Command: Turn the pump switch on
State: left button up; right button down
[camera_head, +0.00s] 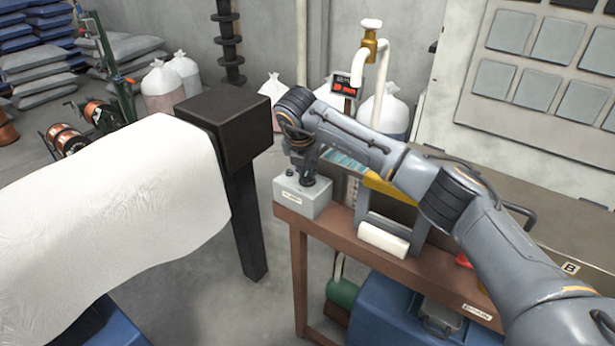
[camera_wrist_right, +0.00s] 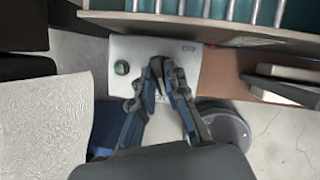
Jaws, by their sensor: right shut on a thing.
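The pump switch box is a light grey box (camera_head: 303,199) with a small label on its front, standing at the left end of the brown bench. It also shows from above in the right wrist view (camera_wrist_right: 130,50), with a round dark green button (camera_wrist_right: 121,68) on its top. My right gripper (camera_head: 308,181) points down onto the top of the box, to the right of the button. In the right wrist view its fingertips (camera_wrist_right: 157,66) are closed together on the pump switch, which they hide. The switch's position cannot be told. My left gripper is not in view.
The brown bench (camera_head: 340,240) carries a white roll (camera_head: 383,240) right of the box. A black post (camera_head: 245,220) and a white sheet (camera_head: 120,210) stand to the left. A white pipe with a brass valve (camera_head: 370,45) and a red display (camera_head: 344,87) are behind.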

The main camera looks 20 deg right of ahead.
jog(key=shift+w+a+r+m+g+h+b, duration=0.1)
jog(key=shift+m+g+h+b, duration=0.2)
jog(key=shift+m+b, duration=0.6)
jog(key=shift+w+r+m+g+h+b, duration=0.15)
jog(key=shift+m+h+b, duration=0.25)
jog(key=shift+m, duration=0.9)
jog(key=shift+f, duration=0.1)
jog(key=c, duration=1.4)
grip_release()
jog(key=shift+s, duration=0.1)
jog(key=shift+o, duration=0.2)
jog(key=v, duration=1.2)
